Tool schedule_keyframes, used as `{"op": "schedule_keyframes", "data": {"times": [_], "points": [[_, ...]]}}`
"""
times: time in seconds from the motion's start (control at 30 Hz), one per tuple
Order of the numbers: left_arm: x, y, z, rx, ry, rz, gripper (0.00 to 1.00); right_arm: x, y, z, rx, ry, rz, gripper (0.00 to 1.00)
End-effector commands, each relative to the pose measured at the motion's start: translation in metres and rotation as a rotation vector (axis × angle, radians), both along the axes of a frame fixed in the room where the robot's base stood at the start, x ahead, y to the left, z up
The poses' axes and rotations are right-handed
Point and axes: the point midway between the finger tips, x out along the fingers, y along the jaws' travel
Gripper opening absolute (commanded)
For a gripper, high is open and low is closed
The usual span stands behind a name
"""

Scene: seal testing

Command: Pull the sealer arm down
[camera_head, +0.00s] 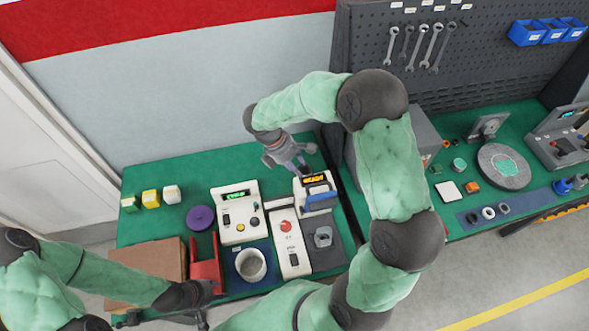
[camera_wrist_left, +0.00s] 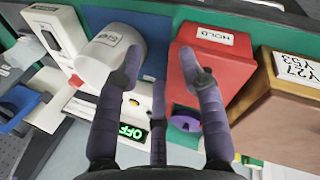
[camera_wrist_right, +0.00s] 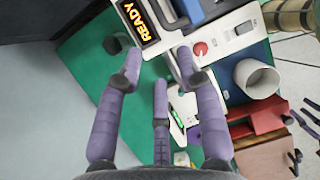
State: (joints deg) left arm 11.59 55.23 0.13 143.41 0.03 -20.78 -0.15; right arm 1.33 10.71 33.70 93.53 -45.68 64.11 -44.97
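The sealer stands on the green bench, with a lit READY display (camera_head: 315,181) that also shows in the right wrist view (camera_wrist_right: 141,23). A blue bar (camera_head: 321,201), which looks like the sealer arm's handle, lies just in front of the display; whether it is raised is hard to tell. My right gripper (camera_head: 300,167) is open and empty, behind and above the sealer; its spread fingers also show in the right wrist view (camera_wrist_right: 157,62). My left gripper (camera_wrist_left: 162,65) is open and empty above the bench's front edge, close to the red HOLD box (camera_wrist_left: 218,62). No finger visibly touches anything.
A white cup (camera_head: 251,265), a white panel with a red button (camera_head: 287,228), a white tester with a green display (camera_head: 238,215) and a purple disc (camera_head: 200,218) crowd the bench. A brown box (camera_head: 150,262) stands front left. Clear green surface lies at the back.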

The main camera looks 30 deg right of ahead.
Motion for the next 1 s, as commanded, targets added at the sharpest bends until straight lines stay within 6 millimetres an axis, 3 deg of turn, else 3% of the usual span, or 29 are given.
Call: {"op": "schedule_keyframes", "data": {"times": [0.6,1.0], "points": [[0.000,0.000,0.003,0.000,0.001,0.000,0.40,-0.019,-0.031,-0.086,0.002,0.004,-0.003,0.37],[0.000,0.000,0.003,0.000,0.000,0.000,0.40,-0.021,-0.036,-0.098,0.002,0.000,-0.002,0.37]]}}
